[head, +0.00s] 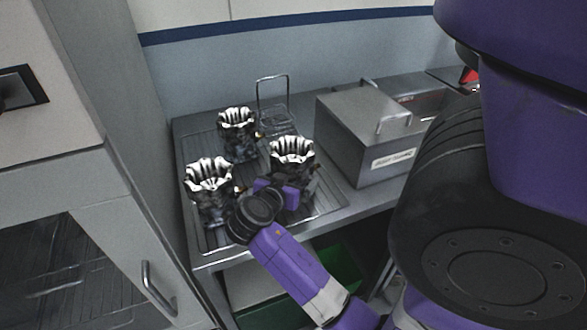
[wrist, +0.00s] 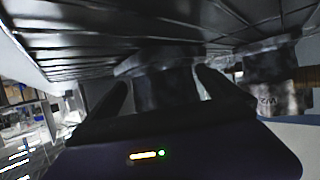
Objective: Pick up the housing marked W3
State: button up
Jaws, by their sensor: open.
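Three dark mottled housings with bright scalloped tops stand in the head view: one at the back (head: 238,133), one at front left (head: 210,182), one at right (head: 292,155). My gripper (head: 278,190) is low at the right housing's near side, which it partly hides. The wrist view looks upside down. There my open fingers (wrist: 162,92) stand either side of a dark housing (wrist: 165,82); contact cannot be told. Another housing (wrist: 272,92) at the right edge bears a small inverted mark that seems to read W3. No mark is readable in the head view.
The housings stand on a ribbed metal tray (head: 222,239) on a counter. A grey lidded box (head: 350,135) with a label stands to the right. A wire rack (head: 273,100) is behind, against the wall. A cabinet (head: 75,215) bounds the left; a green bin (head: 345,262) is below.

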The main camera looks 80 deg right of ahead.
jog(key=c, duration=1.9)
jog(key=shift+r, duration=0.15)
